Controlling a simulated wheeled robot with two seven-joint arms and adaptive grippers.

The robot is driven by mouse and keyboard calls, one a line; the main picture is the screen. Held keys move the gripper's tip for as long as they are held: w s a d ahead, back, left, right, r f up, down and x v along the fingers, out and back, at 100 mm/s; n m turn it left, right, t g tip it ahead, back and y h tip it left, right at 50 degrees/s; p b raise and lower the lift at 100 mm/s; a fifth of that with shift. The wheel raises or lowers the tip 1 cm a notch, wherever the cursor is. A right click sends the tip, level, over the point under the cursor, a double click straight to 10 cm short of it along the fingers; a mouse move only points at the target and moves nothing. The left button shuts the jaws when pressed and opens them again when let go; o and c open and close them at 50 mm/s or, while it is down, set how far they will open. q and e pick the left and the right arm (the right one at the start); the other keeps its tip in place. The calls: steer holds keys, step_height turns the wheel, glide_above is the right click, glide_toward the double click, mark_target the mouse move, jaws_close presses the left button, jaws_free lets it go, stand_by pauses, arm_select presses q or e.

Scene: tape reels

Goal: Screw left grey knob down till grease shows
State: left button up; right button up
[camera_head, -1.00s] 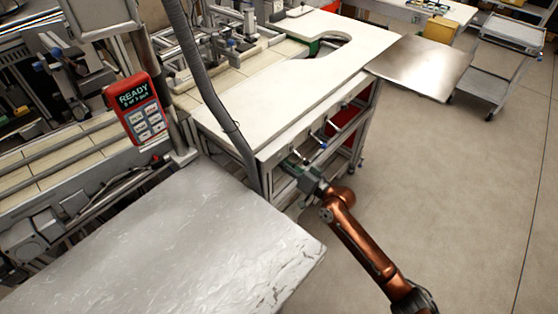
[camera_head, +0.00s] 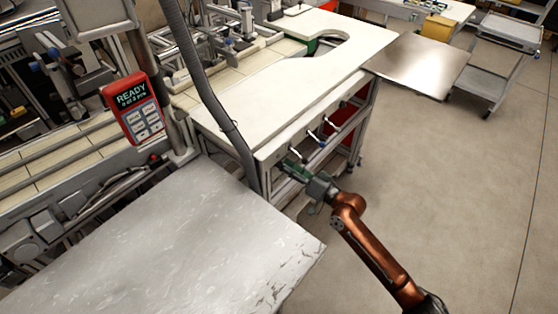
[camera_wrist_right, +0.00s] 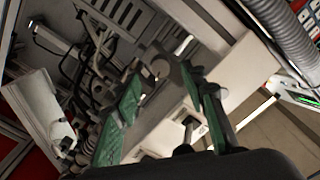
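My right gripper (camera_head: 291,165) is at the front edge of the white worktable, just below the leftmost of its small levers (camera_head: 294,153). In the right wrist view, the green-padded fingers of the right gripper (camera_wrist_right: 165,100) stand apart, with a clear gap between them. A rounded grey part (camera_wrist_right: 161,69) shows between and beyond the fingertips; I cannot tell whether it is the left grey knob. A short dark-ended stem (camera_wrist_right: 188,128) shows closer in, by the right-hand finger. I see no grease. My left gripper is not in view.
The white worktable (camera_head: 290,85) stands above my right gripper, with a grey hose (camera_head: 215,105) to its left. A red READY pendant (camera_head: 134,108) hangs farther left. A metal-topped bench (camera_head: 170,240) fills the front left. The floor (camera_head: 450,170) at the right is clear.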

steer(key=v, duration=0.7)
steer(key=shift+s+d, duration=0.3)
steer(key=shift+s, duration=0.05)
